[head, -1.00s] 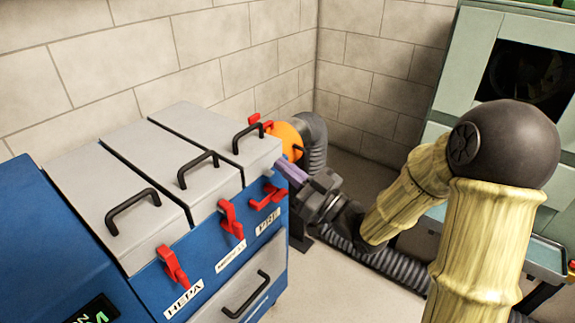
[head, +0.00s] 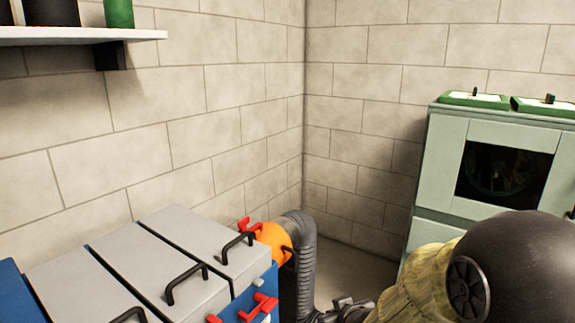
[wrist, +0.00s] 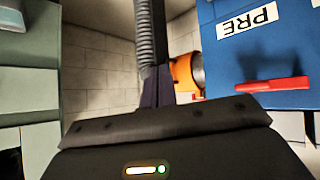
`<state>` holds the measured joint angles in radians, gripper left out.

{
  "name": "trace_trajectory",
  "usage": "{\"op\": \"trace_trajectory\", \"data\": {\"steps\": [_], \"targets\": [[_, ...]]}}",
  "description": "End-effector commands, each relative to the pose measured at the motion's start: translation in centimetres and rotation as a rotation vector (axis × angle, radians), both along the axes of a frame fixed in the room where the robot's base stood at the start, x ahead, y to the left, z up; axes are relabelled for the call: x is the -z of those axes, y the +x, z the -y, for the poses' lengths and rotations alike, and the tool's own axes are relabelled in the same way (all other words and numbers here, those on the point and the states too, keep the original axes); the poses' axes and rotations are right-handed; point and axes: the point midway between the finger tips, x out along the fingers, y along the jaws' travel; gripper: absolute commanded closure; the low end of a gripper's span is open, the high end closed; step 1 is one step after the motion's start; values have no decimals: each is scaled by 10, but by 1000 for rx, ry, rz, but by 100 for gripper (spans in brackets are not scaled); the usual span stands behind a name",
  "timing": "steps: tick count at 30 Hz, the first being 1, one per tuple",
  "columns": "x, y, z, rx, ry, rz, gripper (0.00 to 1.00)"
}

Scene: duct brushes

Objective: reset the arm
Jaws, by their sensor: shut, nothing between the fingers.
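My gripper (wrist: 158,92) shows in the wrist view with its dark purple fingers together and nothing between them. In the head view only a dark part of the wrist shows at the bottom edge, and the fingertips are not visible there. My arm fills the bottom right of the head view. In the wrist view the fingers point toward a grey ribbed hose and lie beside an orange duct collar (wrist: 182,72). They look apart from the blue cabinet (wrist: 255,75) labelled PRE.
The blue cabinet with grey lids (head: 160,262), black handles and red latches (head: 262,304) stands at the lower left. The ribbed hose (head: 304,250) rises behind it. A pale green machine (head: 440,165) stands right. A shelf (head: 80,35) hangs upper left.

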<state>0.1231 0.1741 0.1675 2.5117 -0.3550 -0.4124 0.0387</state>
Motion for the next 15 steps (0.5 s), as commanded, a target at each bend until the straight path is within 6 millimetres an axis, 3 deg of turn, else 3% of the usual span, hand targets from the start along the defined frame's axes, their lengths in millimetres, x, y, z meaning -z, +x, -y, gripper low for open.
{"op": "trace_trajectory", "data": {"steps": [6,15], "targets": [[7,-54,35,184,-49,-277,100],[7,-124,47,333,-23,-575,100]]}}
